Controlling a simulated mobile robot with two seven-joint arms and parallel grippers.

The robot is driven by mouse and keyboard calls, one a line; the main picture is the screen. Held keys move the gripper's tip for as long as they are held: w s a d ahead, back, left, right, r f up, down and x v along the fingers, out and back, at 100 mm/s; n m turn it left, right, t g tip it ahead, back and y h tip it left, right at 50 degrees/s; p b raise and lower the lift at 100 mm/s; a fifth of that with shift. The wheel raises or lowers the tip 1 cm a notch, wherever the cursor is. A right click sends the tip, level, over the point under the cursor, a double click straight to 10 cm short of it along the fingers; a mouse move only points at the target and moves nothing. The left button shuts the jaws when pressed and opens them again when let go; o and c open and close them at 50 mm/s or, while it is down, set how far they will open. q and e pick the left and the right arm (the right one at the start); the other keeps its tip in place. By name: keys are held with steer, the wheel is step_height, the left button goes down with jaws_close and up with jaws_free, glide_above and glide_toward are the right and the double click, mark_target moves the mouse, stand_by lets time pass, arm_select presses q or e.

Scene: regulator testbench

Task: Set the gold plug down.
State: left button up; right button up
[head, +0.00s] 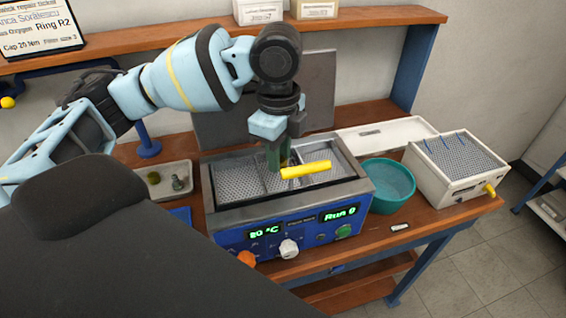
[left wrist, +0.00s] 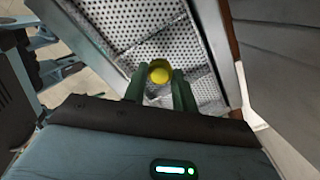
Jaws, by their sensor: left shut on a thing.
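My left gripper (head: 279,158) is above the bath (head: 290,220), its green fingers pointing down and shut on the gold plug (head: 285,162). Only a small gold part of the plug shows between the fingers. A bright yellow cylinder (head: 307,170), like a handle, lies just to the right of the fingertips. In the left wrist view, the left gripper (left wrist: 158,88) has a round yellow shape (left wrist: 159,73) between its fingers, over perforated metal. I cannot tell there whether this is the plug or the cylinder's end. The gap below the plug is unclear. My right gripper is not in view.
A teal bowl (head: 386,188) stands to the right of the bath, then a pale box (head: 437,183) with a perforated top. A white tray (head: 405,130) lies behind them. A small tray (head: 142,181) with parts sits left. A shelf (head: 355,21) runs along the back.

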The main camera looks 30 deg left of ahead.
mark_target(282, 157)
arm_select(q)
steer(key=shift+w, duration=0.1)
steer(key=shift+w+d, duration=0.1)
steer(key=shift+w, duration=0.2)
steer(key=shift+f, duration=1.8)
steer(key=o, duration=1)
steer(key=shift+f, duration=0.1)
steer(key=shift+c, duration=0.2)
step_height(282, 157, up, 12)
steer(key=shift+p, duration=0.35)
